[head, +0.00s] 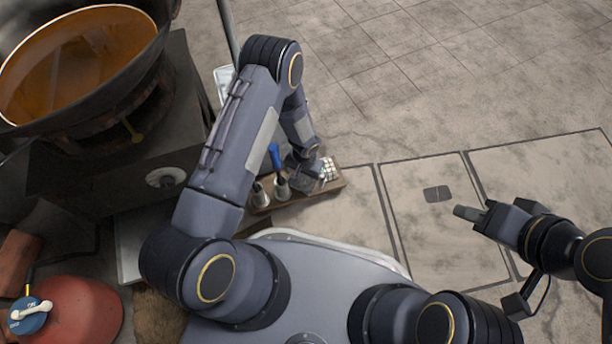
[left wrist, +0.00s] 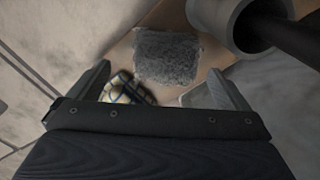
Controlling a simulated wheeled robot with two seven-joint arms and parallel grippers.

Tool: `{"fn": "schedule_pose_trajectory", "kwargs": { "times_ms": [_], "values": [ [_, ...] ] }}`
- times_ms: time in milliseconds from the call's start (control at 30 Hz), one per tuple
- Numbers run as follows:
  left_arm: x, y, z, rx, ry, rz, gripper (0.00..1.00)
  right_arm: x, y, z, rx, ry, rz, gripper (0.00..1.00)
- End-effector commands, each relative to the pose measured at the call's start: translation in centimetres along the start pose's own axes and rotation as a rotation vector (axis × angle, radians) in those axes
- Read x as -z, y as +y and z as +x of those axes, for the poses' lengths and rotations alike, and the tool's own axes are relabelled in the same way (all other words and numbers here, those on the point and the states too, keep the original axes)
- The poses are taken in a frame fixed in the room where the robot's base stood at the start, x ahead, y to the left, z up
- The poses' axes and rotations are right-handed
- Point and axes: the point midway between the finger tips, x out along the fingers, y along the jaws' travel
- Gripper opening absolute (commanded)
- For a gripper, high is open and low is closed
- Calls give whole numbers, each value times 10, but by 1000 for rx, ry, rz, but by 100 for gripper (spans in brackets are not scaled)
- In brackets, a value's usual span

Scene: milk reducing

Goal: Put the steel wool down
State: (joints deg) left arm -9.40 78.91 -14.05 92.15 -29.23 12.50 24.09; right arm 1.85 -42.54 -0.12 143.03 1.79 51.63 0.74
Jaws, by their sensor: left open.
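The steel wool (left wrist: 167,57) is a grey, fuzzy, squarish pad lying on a brown wooden tray (head: 261,222). In the left wrist view it lies beyond and between the fingertips of my left gripper (left wrist: 162,82), with gaps at both sides. That gripper is open and holds nothing. In the head view my left gripper (head: 305,172) is low over the tray, and I cannot make out the steel wool there. My right gripper (head: 468,213) is over the floor at the right, away from the tray; its jaw gap is not clear.
Metal cups (head: 282,188) stand at the tray's left, one with a blue-handled tool (head: 275,157). A checkered item (head: 328,169) lies beside my left gripper. A large wok (head: 85,65) of orange liquid sits on a stove at the left. The tiled floor at right is clear.

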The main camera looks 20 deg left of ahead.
Motion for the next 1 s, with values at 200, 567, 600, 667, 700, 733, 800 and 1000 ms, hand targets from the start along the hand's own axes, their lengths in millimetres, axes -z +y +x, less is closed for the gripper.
{"fn": "schedule_pose_trajectory", "kwargs": {
  "times_ms": [200,567,600,667,700,733,800,1000],
  "values": [
    [1,0,-54,-1,1,0,98,11,-10,-22,0,0,0,33],
    [0,0,-88,-2,-1,2,98,16,-14,-31,0,0,0,33],
    [0,0,-88,-2,-2,2,98,16,-14,-31,0,0,0,33],
    [1,-1,-90,-3,1,-1,98,16,-14,-31,0,0,0,33],
    [2,-3,-95,-4,5,-8,98,16,-14,-31,0,0,0,33],
    [4,-5,-102,-6,10,-16,98,16,-14,-31,0,0,0,33],
    [9,-12,-125,-15,28,-45,98,16,-14,-31,0,0,0,33],
    [6,-44,-240,-73,107,-169,98,16,-14,-31,0,0,0,33]
  ]
}}
